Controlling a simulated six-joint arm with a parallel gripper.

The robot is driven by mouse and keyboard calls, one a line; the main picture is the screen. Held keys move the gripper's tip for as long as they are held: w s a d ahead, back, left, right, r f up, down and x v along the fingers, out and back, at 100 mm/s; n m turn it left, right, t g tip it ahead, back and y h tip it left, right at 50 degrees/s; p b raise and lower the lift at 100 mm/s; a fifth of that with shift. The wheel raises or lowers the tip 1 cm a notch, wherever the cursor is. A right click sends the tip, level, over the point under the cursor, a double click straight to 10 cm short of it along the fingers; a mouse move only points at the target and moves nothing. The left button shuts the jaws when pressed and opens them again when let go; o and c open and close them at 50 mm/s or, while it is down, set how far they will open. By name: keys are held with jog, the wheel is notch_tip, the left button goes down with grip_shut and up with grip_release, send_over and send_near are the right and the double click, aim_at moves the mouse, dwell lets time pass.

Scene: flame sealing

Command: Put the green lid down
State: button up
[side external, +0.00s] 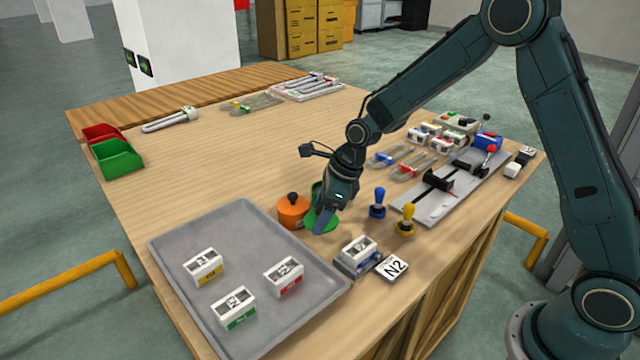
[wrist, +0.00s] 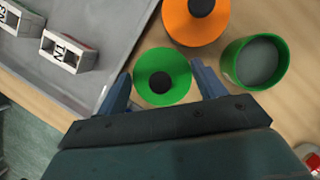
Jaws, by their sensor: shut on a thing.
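The green lid (wrist: 150,92) is a round green disc with a black knob, held between the two blue fingers of my gripper (wrist: 163,90). The lid also shows in the side view (side external: 312,224), partly hidden by a finger. My gripper (side external: 325,215) is shut on it, low over the table. I cannot tell whether the lid touches the wood. The open green pot (wrist: 226,68) stands to the lid's right in the wrist view, grey inside. In the side view it is mostly hidden behind my gripper.
An orange pot (side external: 293,212) with a black-knobbed lid stands close beside the green lid. A grey tray (side external: 180,245) with several labelled blocks lies at front left. Blue (side external: 378,205) and yellow (side external: 407,222) pegs stand to the right. Bare wood (side external: 220,160) lies behind the pots.

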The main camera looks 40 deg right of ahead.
jog(key=shift+f, duration=2.05)
jog(key=shift+f, duration=0.1)
jog(key=o, duration=0.9)
jog(key=shift+o, duration=0.2)
jog(key=v, duration=1.2)
